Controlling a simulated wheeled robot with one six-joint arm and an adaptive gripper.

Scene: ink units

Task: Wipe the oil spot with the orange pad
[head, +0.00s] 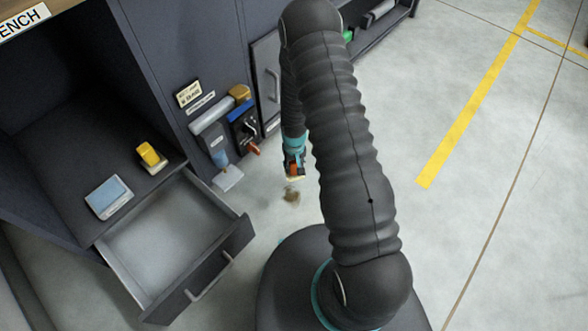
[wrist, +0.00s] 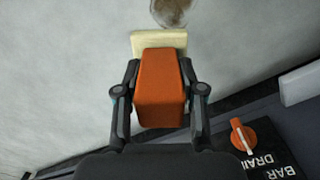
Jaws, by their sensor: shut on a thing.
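My gripper (wrist: 160,98) is shut on the orange pad (wrist: 160,75), with a finger on each side of its orange block. A pale yellow layer (wrist: 150,40) shows at the pad's far end. In the head view the orange pad (head: 294,172) hangs below my gripper (head: 294,158), partly hidden by it. The oil spot (head: 291,196) is a small brown stain on the grey floor, just below the pad in the picture. In the wrist view the oil spot (wrist: 172,11) lies beyond the pad's pale end, cut by the top edge. The pad looks apart from it.
An open drawer (head: 238,247) juts out at the lower left. A yellow-topped block (head: 150,154) and a blue-topped block (head: 109,196) sit on the shelf above it. A panel with a red-orange knob (wrist: 242,135) stands beside my gripper. Floor to the right is clear.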

